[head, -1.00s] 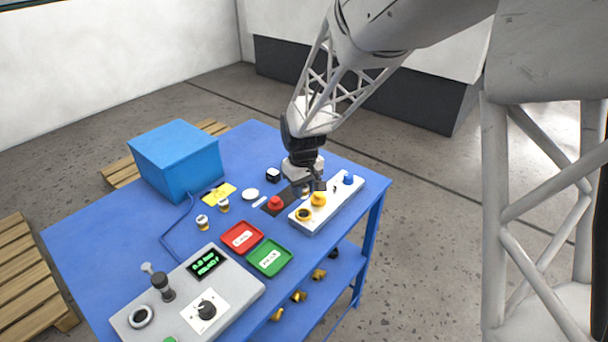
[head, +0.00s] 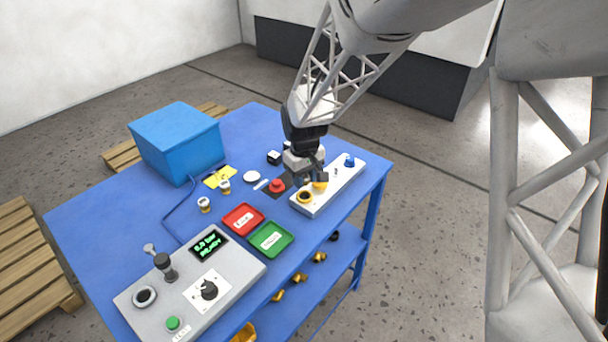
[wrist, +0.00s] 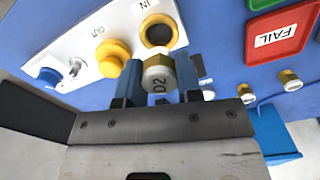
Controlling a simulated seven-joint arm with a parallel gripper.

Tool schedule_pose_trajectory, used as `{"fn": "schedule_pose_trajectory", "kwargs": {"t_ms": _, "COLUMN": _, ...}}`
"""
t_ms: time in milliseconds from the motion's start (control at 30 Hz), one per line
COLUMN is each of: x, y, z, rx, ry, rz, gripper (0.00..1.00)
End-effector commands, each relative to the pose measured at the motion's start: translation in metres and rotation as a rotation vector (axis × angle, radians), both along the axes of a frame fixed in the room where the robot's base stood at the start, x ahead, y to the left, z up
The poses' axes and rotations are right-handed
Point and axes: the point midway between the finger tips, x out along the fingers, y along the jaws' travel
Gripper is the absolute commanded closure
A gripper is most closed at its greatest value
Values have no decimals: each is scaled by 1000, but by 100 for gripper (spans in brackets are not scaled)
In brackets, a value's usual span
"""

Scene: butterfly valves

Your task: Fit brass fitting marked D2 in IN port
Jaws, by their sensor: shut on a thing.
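My gripper (wrist: 159,70) is shut on the brass fitting marked D2 (wrist: 158,84), a hexagonal piece with a pale end face, held between its two blue-grey fingers. In the wrist view the IN port (wrist: 159,33), a dark hole in a yellow ring on a white block (wrist: 193,17), shows just beyond the fitting. The fitting appears apart from the port; the exact gap cannot be told. In the head view my gripper (head: 316,179) is low over the block, beside the IN port (head: 305,196), and the held fitting is mostly hidden.
A yellow OUT part (wrist: 113,57) and a blue knob (wrist: 49,76) are on the same block. Two brass pieces (head: 205,204) (head: 225,187) stand on the blue table. Red (head: 243,219) and green (head: 270,240) trays, a red button (head: 277,185) and a grey control box (head: 140,318) are nearby.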

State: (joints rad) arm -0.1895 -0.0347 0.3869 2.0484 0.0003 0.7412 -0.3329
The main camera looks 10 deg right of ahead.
Motion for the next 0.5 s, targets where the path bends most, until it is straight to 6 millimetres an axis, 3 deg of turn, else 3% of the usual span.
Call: {"fn": "schedule_pose_trajectory", "kwargs": {"t_ms": 500, "x": 0, "y": 0, "z": -24, "rx": 1, "ry": 0, "rz": 0, "gripper": 86}}
